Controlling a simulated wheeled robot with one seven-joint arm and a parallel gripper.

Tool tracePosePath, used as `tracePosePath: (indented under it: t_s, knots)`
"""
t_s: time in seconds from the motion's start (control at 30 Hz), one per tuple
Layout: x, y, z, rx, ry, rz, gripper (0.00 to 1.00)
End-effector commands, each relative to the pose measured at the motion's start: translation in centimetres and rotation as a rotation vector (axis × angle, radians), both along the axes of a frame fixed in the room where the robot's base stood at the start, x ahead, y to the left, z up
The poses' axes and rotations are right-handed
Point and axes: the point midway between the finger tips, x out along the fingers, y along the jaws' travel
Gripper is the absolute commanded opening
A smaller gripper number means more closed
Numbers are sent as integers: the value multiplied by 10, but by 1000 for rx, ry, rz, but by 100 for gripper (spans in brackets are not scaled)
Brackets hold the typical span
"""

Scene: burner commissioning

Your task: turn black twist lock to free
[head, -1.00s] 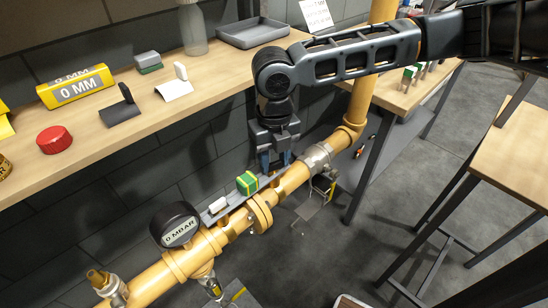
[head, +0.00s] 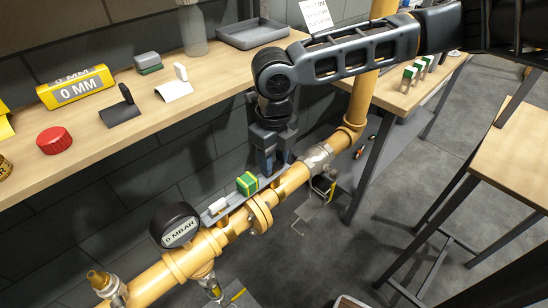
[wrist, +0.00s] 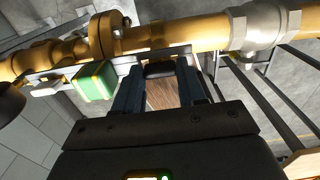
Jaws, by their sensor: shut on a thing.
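The black twist lock (wrist: 158,70) shows as a dark rounded piece between the fingertips in the wrist view. My gripper (wrist: 157,82) is shut on it, with one finger on each side. In the head view my gripper (head: 272,168) points down just behind the yellow pipe (head: 292,182). The lock itself is hidden there by the fingers. Its turn position cannot be read from these frames.
A green and yellow block (head: 247,183) and a small white piece (head: 217,207) sit on the grey rail left of my gripper. A silver fitting (head: 318,157) is close on the right. A gauge (head: 175,226) reads 0 MBAR. The wooden shelf (head: 185,98) runs behind.

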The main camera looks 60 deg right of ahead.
Motion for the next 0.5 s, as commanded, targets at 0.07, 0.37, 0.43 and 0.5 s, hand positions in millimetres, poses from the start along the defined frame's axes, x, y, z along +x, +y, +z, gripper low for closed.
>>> tracePosePath:
  t_s: [0.07, 0.37, 0.43, 0.5]
  knots:
    - [1, 0, 1, -1, -4, 1, 10]
    - [1, 0, 1, -1, -2, 1, 62]
    - [1, 0, 1, -1, -2, 0, 66]
    - [0, 0, 0, -1, -2, 0, 66]
